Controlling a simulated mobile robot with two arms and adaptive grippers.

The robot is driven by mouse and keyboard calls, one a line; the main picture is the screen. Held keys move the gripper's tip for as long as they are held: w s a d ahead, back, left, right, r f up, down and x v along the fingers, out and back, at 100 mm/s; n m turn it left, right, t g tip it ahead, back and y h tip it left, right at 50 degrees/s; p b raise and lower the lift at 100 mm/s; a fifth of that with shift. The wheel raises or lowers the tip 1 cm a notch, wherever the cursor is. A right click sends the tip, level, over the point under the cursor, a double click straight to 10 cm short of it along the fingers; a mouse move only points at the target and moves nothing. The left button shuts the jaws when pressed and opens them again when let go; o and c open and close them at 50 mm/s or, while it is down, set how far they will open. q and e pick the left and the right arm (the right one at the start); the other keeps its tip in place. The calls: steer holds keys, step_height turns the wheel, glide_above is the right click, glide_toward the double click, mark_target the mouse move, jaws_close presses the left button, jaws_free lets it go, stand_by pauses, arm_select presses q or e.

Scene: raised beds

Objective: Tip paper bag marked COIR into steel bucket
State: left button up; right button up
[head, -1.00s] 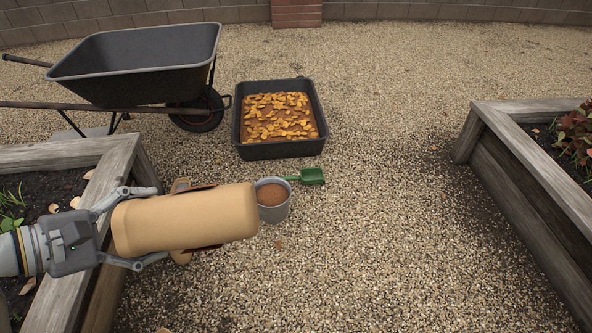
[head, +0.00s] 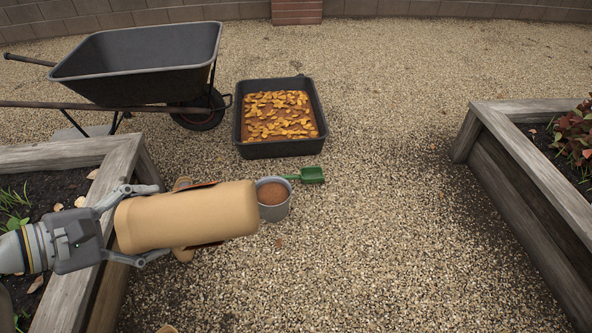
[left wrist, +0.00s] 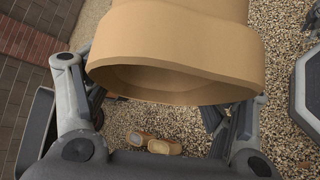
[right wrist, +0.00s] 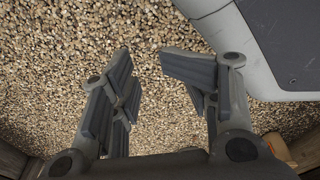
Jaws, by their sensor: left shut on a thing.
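The plain tan paper bag (head: 190,217) lies on its side in the air in the head view, its long axis nearly level. No marking shows on it. My left gripper (head: 158,222) is shut around its left part; a hollow bag end (left wrist: 165,82) faces the left wrist camera. The grey steel bucket (head: 277,212) stands upright on the gravel, just past the bag's right end, which overlaps its left edge in the picture. Brown material (head: 271,193) shows inside the bucket. My right gripper (right wrist: 148,78) is open and empty above gravel.
A green scoop (head: 312,175) lies beside the bucket. Behind are a black tub (head: 282,150) with orange-yellow leaves and a wheelbarrow (head: 140,65). Wooden raised beds flank left (head: 70,153) and right (head: 530,150). Tan-brown objects (left wrist: 165,147) lie under the bag. Gravel right of the bucket is clear.

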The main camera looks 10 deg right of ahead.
mark_target(136, 202)
arm_select(q)
steer(key=shift+d+r+p, duration=0.15)
steer(key=shift+r+p, duration=0.75)
steer(key=shift+p, duration=0.1)
steer(key=shift+r+p, duration=0.7)
steer(key=shift+p, duration=0.2)
steer(key=shift+r+p, duration=0.3)
steer(key=shift+p, duration=0.1)
steer(key=shift+r+p, duration=0.7)
steer(key=shift+p, duration=0.2)
arm_select(e)
steer(key=s+d, duration=0.2)
steer(key=s, duration=0.9)
arm_select(q)
step_height(136, 202, up, 10)
steer(key=p, duration=1.3)
steer(key=shift+f, duration=0.1)
arm_select(e)
step_height(136, 202, up, 14)
steer(key=shift+w+f+g, duration=0.25)
steer(key=shift+w+g, duration=0.05)
steer(key=shift+g, duration=0.1)
steer(key=shift+a, duration=0.1)
